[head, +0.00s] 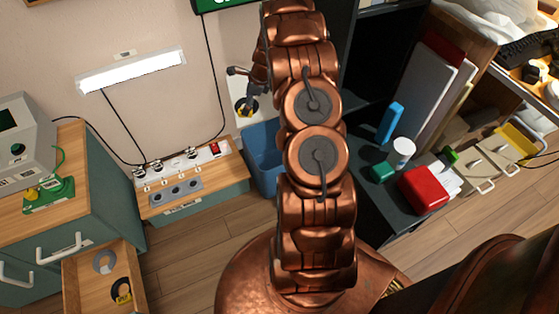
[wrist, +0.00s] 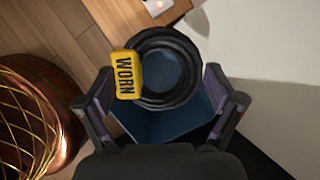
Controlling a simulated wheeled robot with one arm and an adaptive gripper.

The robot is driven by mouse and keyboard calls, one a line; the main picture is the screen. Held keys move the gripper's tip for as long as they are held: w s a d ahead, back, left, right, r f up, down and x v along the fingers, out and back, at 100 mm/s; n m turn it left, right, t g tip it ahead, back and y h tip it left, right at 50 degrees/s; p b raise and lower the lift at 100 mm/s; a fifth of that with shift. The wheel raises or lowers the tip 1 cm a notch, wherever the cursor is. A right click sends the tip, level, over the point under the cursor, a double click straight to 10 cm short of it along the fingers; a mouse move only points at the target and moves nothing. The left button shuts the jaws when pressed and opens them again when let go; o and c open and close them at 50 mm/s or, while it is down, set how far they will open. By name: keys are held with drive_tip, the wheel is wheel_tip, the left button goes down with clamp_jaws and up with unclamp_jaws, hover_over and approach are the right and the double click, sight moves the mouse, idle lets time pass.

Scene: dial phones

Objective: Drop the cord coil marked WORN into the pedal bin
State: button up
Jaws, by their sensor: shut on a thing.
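My gripper (head: 245,88) is shut on a black cord coil (head: 246,109) in the head view. In the wrist view, my gripper (wrist: 158,74) has the coil (wrist: 190,88) between its fingers, and its yellow tag (wrist: 126,74) reads WORN. The blue bin (head: 263,170) stands on the floor by the wall, partly hidden by my arm. In the wrist view, the open blue bin (wrist: 170,128) lies beyond the coil, which overlaps its mouth in the picture. The coil is held above the bin and is apart from it.
An open drawer (head: 80,285) at lower left holds a grey coil (head: 104,262) and a black coil with a yellow tag (head: 121,290). A low wooden bench (head: 205,198) with a power strip stands left of the bin. A dark shelf unit (head: 385,222) stands at right.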

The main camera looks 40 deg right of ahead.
drive_tip(key=s+d+f+m+h+b, duration=0.1)
drive_tip(key=s+d+f+m+b, duration=0.2)
drive_tip(key=f, duration=0.4)
drive_tip(key=s+d+f+m+t+b, duration=0.1)
drive_tip(key=s+d+f+m+b, duration=0.2)
drive_tip(key=s+f, duration=0.5)
drive_tip(key=shift+d+f+h+b, duration=0.35)
drive_tip(key=shift+d+b, duration=0.2)
drive_tip(key=shift+b, duration=0.5)
drive_tip(key=shift+s+r, duration=0.1)
drive_tip(key=o, duration=0.8)
drive_tip(key=shift+o, duration=0.2)
drive_tip(key=shift+r, duration=0.15)
drive_tip(key=a+v, duration=0.1)
drive_tip(key=v, duration=1)
drive_tip(key=shift+s+d+r, duration=0.25)
drive_tip(key=shift+d+r, duration=0.1)
drive_tip(key=shift+d, duration=0.1)
